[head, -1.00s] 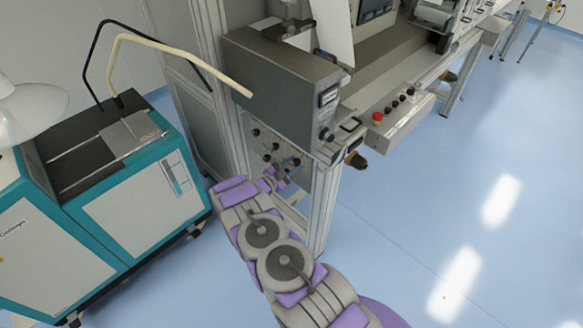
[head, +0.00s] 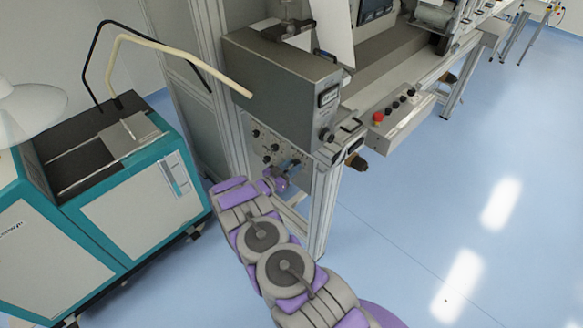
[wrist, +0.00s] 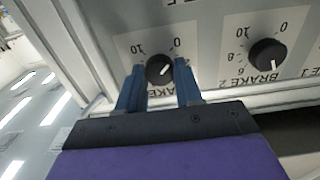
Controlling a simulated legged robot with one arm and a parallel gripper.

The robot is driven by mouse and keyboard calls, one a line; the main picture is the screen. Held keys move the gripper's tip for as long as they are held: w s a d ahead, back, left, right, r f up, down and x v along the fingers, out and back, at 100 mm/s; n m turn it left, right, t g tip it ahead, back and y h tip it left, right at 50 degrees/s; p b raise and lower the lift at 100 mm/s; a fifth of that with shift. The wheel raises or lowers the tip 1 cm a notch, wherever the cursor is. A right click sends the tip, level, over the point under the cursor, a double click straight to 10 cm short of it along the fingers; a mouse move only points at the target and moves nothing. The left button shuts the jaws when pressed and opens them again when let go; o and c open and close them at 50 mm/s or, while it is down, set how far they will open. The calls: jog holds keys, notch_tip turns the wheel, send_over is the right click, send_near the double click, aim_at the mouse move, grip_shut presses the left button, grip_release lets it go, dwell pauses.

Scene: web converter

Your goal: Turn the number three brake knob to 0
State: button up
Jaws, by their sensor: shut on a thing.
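A black round brake knob (wrist: 160,69) sits on the light panel in the wrist view, with its scale upside down. Its white pointer mark slants up and right, roughly toward the 0 at upper right; a 10 shows at upper left. The knob labelled BRAKE 2 (wrist: 267,55) is to the right, apart from the fingers. In the head view my gripper (head: 286,174) is at the panel's lower part.
The knob panel (head: 262,134) is under a grey machine box (head: 285,85). A metal frame post (head: 322,215) stands right of my arm. A teal and white cabinet (head: 145,205) is on the left. Blue floor (head: 400,230) is clear at right.

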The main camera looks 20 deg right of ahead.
jog(key=shift+a+f, duration=0.15)
jog(key=o, duration=0.9)
jog(key=shift+w, duration=0.15)
jog(key=shift+o, duration=0.7)
jog(key=p+v, duration=0.3)
jog(key=v, duration=1.4)
jog(key=shift+a+p, duration=0.2)
jog(key=shift+p, duration=0.1)
